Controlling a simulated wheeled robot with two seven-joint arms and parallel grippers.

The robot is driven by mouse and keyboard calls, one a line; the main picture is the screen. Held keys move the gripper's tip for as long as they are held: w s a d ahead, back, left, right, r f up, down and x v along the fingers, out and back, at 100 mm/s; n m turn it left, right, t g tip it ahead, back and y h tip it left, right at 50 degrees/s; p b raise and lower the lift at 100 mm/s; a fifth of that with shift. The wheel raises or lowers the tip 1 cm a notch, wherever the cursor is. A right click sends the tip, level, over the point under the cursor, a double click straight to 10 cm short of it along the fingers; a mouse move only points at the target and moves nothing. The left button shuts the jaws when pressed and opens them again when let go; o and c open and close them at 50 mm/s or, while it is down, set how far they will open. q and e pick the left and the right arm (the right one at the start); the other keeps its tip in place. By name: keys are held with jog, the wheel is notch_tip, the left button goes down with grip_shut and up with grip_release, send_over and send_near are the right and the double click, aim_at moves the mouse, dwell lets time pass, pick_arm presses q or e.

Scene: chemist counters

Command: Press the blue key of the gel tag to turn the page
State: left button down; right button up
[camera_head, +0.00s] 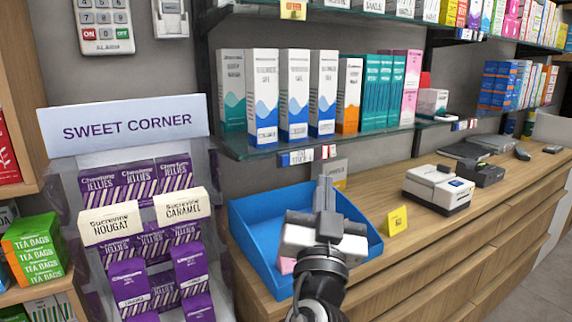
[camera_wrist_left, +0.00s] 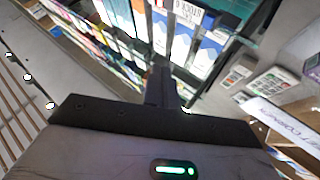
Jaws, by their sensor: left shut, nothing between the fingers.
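A small shelf tag (camera_head: 297,158) with a blue part at its left end hangs on the front edge of the middle glass shelf, under white boxes. Its print is too small to read, so I cannot confirm it is the gel tag. My left gripper (camera_head: 325,187) is shut and empty, pointing up below the shelf edge, apart from the tag. Its closed fingers also show in the left wrist view (camera_wrist_left: 161,78). My right gripper is not in view.
A blue tray (camera_head: 252,262) stands on the wooden counter behind my left arm. A yellow card (camera_head: 397,220) and a white device (camera_head: 437,190) stand to its right. A sweet stand (camera_head: 128,135) is at left. White boxes (camera_head: 262,95) line the shelf above.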

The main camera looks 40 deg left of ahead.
aim_at(285, 160)
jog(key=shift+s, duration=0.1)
pick_arm(q)
jog(key=w+a+p, duration=0.2)
jog(key=w+a, duration=0.1)
jog(key=a, duration=0.5)
jog(key=shift+w, duration=0.2)
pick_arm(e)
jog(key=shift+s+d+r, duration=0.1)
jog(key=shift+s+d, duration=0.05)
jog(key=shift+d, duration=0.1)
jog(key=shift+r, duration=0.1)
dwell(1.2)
pick_arm(q)
jog(key=shift+a, duration=0.15)
dwell(0.4)
jog(key=shift+w+a, duration=0.15)
jog(key=shift+a, duration=0.15)
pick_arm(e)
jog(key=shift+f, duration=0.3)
